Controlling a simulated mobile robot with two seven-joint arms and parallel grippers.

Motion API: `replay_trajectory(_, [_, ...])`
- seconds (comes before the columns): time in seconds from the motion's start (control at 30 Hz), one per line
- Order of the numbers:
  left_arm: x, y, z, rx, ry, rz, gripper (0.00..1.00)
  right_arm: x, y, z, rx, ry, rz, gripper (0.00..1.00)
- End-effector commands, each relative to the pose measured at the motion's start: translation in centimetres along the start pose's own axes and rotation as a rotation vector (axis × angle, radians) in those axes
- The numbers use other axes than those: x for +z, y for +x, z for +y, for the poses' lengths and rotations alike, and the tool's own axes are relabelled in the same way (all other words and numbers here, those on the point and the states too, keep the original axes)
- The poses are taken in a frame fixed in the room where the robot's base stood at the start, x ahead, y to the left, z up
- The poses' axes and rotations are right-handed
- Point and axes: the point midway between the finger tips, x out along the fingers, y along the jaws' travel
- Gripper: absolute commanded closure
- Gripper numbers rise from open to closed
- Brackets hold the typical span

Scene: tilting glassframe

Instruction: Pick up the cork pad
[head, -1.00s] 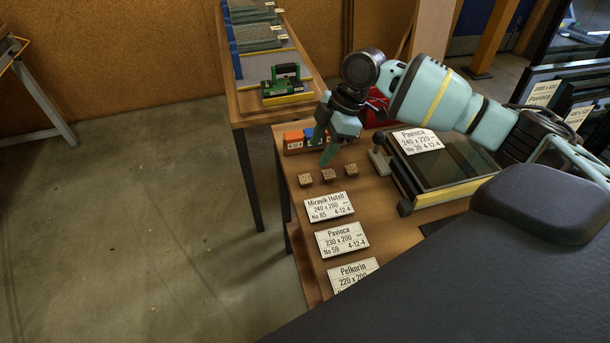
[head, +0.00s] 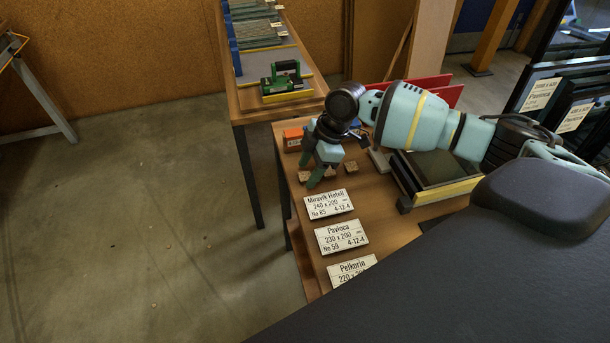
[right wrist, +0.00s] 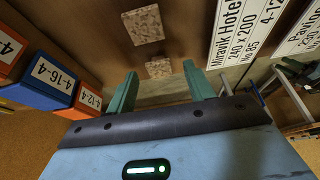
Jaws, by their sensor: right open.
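Three small speckled brown cork pads lie in a row on the wooden table (head: 385,215): a left one (head: 303,176), a middle one (head: 331,173) and a right one (head: 351,167). My right gripper (head: 311,171) is open with its green fingers pointing down, over the left end of the row and partly covering the pads there. In the right wrist view, one cork pad (right wrist: 158,68) shows just beyond the open fingertips (right wrist: 160,85), and another pad (right wrist: 143,24) lies farther off. Nothing is between the fingers. My left gripper is not in view.
White labels, including the Miravik Hotell label (head: 329,204) and the Pavioca label (head: 341,238), lie in front of the pads. An orange box (head: 293,139) stands behind them. A glass frame with a yellow edge (head: 440,180) lies to the right.

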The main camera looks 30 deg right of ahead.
Motion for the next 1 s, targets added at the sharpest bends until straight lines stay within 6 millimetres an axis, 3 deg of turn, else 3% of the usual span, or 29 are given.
replay_trajectory(0.87, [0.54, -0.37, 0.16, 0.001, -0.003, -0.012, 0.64, 0.17, 0.42, -0.01, 0.000, 0.000, 0.000, 0.47])
replay_trajectory(1.0, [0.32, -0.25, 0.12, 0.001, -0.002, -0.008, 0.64, 0.17, 0.41, -0.01, 0.000, 0.000, 0.000, 0.62])
